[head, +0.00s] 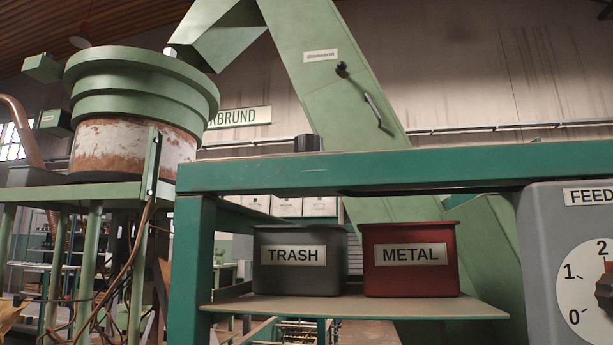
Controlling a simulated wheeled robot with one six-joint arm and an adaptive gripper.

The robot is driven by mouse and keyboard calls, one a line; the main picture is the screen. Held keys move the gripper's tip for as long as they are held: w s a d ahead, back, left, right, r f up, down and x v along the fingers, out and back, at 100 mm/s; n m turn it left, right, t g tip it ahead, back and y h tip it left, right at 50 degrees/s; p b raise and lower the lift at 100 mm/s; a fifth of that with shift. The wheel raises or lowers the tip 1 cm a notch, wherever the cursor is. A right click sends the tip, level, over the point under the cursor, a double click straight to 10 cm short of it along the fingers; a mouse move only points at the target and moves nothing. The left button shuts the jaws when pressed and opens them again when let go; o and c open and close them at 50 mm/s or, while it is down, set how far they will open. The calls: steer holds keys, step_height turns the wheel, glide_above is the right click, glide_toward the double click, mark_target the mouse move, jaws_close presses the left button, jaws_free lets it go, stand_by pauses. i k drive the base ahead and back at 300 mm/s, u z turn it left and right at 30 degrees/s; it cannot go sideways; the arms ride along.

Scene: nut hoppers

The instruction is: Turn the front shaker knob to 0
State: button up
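In the head view, a grey control box (547,275) labelled FEED, its label cut off, stands at the right edge. Its white dial (572,283) shows the marks 0, 1 and 2, and the rest is cut off by the frame. A dark knob (604,289) sits on the dial, only partly in view. I cannot tell whether this is the front shaker knob. My gripper is not in view.
A green frame beam (380,170) runs across the front. Below it, a grey TRASH bin (300,283) and a red METAL bin (410,282) stand on a shelf (350,308). A green bowl feeder (140,85) stands left; a green chute (330,90) rises behind.

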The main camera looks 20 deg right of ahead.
mark_target(305, 142)
steer(key=z, duration=1.55)
steer(key=k, duration=1.4)
